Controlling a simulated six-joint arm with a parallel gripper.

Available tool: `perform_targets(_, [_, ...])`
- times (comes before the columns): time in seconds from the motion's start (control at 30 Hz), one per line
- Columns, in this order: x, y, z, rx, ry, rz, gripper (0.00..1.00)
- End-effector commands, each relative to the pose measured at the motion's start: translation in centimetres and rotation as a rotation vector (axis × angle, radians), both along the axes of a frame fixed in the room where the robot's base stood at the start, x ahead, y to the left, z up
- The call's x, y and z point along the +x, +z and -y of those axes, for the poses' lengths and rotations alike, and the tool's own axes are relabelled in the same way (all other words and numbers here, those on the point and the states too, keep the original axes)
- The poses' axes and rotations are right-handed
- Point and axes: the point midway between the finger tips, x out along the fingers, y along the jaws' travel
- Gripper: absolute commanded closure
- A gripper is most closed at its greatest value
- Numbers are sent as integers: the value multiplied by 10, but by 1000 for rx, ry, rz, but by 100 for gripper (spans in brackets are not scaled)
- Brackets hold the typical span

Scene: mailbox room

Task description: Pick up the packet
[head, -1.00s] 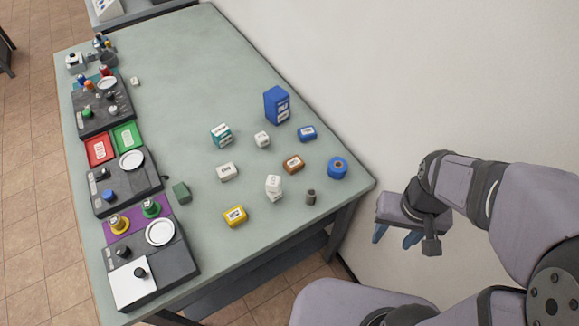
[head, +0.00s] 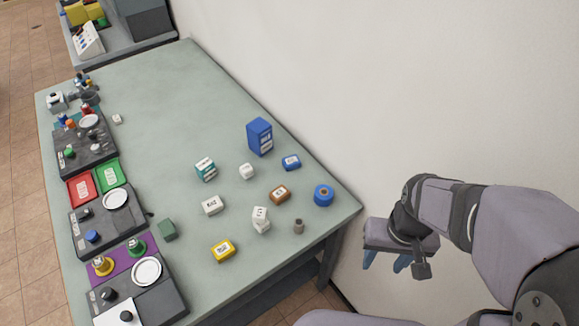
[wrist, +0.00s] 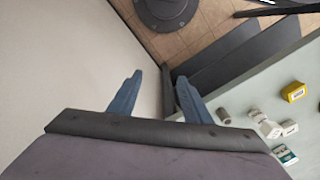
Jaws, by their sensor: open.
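Several small labelled packages lie on the table, and I cannot tell which one is the packet. They include a yellow one (head: 222,250), a brown one (head: 279,195), a blue one (head: 291,162), a white one (head: 213,205) and a teal-and-white one (head: 205,169). The yellow one also shows at the right of the wrist view (wrist: 294,91). My gripper (head: 385,262) is open and empty, off the table's right edge by the wall. Its blue fingers stand apart in the wrist view (wrist: 159,80).
A tall blue box (head: 260,137), a blue roll (head: 324,195) and a small grey cylinder (head: 298,227) stand among the packages. Dark device panels and a red tray (head: 81,189) and green tray (head: 108,175) line the left edge. The far table middle is clear.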

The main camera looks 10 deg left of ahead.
Motion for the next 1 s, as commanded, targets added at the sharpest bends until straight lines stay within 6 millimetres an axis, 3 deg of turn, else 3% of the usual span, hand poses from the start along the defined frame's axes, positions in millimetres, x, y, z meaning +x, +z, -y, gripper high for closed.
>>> perform_targets(0.4, [0, 0, 0, 0, 0, 0, 55])
perform_targets(0.5, [0, 0, 0, 0, 0, 0, 34])
perform_targets(0.53, [0, 0, 0, 0, 0, 0, 33])
perform_targets(0.83, [0, 1, 0, 0, 0, 0, 33])
perform_targets(1.0, [1, 12, 0, 0, 0, 4, 33])
